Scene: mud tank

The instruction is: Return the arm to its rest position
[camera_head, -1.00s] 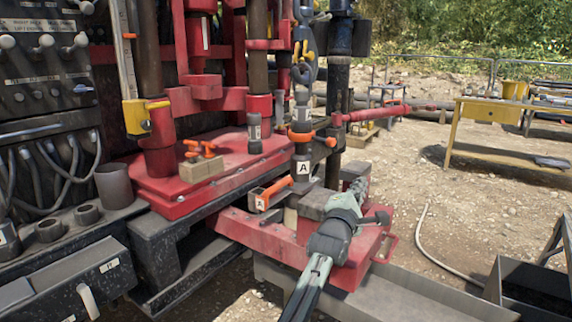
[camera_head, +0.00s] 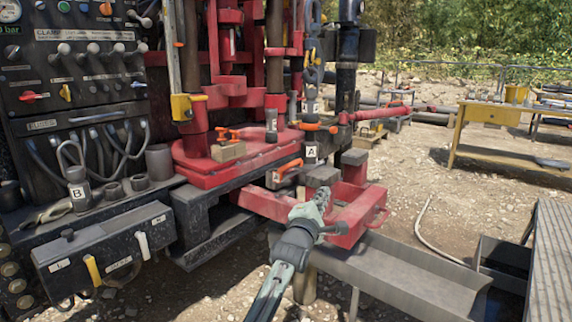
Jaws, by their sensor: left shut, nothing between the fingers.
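My left arm comes in from the bottom, and my left gripper (camera_head: 321,196) is shut and empty. It is in front of the red frame (camera_head: 352,232) at the foot of the drilling rig, near a dark block on it; whether it touches the frame I cannot tell. A dark tool piece labelled A (camera_head: 311,153) hangs upright behind it, with an orange handle (camera_head: 289,168) beside it. My right gripper is not in view.
The control panel (camera_head: 78,62) and a drawer box (camera_head: 105,262) fill the left. A grey trough (camera_head: 385,280) lies at the lower right, with a ribbed metal surface (camera_head: 553,262) beyond. A yellow table (camera_head: 492,115) stands far right on open gravel.

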